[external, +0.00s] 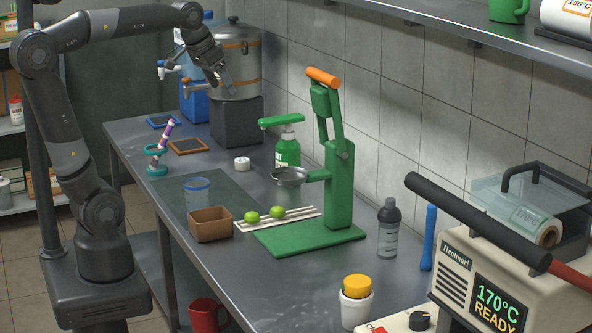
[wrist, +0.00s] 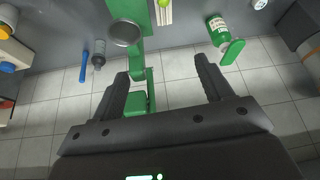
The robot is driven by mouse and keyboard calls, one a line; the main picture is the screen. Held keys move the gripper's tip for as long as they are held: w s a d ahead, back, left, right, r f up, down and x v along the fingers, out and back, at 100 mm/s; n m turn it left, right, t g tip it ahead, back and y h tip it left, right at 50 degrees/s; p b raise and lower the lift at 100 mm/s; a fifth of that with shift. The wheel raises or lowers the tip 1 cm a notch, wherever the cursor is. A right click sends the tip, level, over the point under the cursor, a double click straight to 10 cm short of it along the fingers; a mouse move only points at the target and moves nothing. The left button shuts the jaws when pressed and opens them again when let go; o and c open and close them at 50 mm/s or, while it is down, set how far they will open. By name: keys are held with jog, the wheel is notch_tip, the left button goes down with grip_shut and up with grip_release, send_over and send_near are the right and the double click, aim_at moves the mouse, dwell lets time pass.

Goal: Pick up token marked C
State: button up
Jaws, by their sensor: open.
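I cannot make out a token with a readable C in either view. A small white round piece (external: 242,163) lies on the metal table beyond the green press; no letter on it is legible. A similar white piece is cut off at the top edge of the wrist view (wrist: 259,4). My gripper (external: 222,82) is raised at the back of the table, in front of the metal drum and well above the white piece. In the wrist view my gripper (wrist: 161,68) has its fingers wide apart with nothing held between them.
The green press (external: 338,185) with its metal cup (external: 290,176) stands mid-table. A green pump bottle (external: 288,150) is close to the white piece. A brown box (external: 210,224), blue-rimmed cup (external: 197,193) and teal holder (external: 156,160) stand left. A shelf (external: 480,40) overhangs the right.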

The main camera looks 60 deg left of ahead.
jog(key=w+a+r+n, duration=0.1)
jog(key=w+a+r, duration=0.1)
jog(key=w+a, duration=0.9)
jog(key=n+g+y, duration=0.1)
jog(key=n+g, duration=0.1)
jog(key=n, duration=0.1)
send_over(241, 160)
jog(key=s+d, duration=0.1)
jog(key=s, duration=0.1)
jog(key=f, duration=3.7)
jog(key=shift+d+f, duration=0.1)
jog(key=shift+d, duration=0.1)
jog(key=shift+t, duration=0.3)
jog(key=shift+a+x, duration=0.15)
jog(key=shift+x, duration=1.35)
jog(key=shift+a+x, duration=0.15)
jog(key=shift+x, duration=1.35)
jog(key=shift+c, duration=0.2)
